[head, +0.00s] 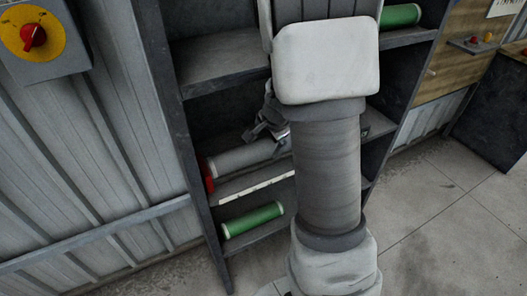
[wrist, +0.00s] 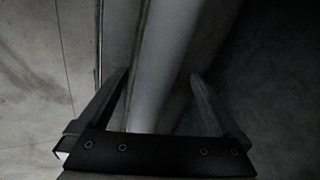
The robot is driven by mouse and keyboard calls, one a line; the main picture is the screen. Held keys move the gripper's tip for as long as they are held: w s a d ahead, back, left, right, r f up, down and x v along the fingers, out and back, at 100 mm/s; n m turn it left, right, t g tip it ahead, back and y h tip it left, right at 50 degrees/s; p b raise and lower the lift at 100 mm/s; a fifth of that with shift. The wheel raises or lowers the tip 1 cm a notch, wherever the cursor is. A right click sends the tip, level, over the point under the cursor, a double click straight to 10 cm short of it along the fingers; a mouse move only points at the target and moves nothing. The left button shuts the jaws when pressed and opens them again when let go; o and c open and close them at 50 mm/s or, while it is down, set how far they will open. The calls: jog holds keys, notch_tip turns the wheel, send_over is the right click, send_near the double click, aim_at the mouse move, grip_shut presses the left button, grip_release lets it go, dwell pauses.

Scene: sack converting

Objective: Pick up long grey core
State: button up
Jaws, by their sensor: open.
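The long grey core (head: 240,158) lies on the middle shelf of the dark rack in the head view, with a red piece at its left end. Its right part is hidden behind my arm. My gripper (head: 275,138) is at the core's right part, seen from behind and partly hidden by my arm. In the wrist view the grey core (wrist: 165,60) runs up the picture between the two fingers of my open gripper (wrist: 158,80). Whether the fingers touch the core cannot be told.
A dark shelf rack (head: 170,110) surrounds the core, with a shelf close above. A green core (head: 252,219) lies on the shelf below, and another green core (head: 400,15) lies at upper right. A grey box with a red knob (head: 33,37) is on the wall at left.

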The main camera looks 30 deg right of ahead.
aim_at(266, 145)
jog(key=b+x, duration=0.1)
jog(key=x, duration=0.3)
jog(key=shift+f+b, duration=0.35)
jog(key=shift+r, duration=0.15)
grip_shut()
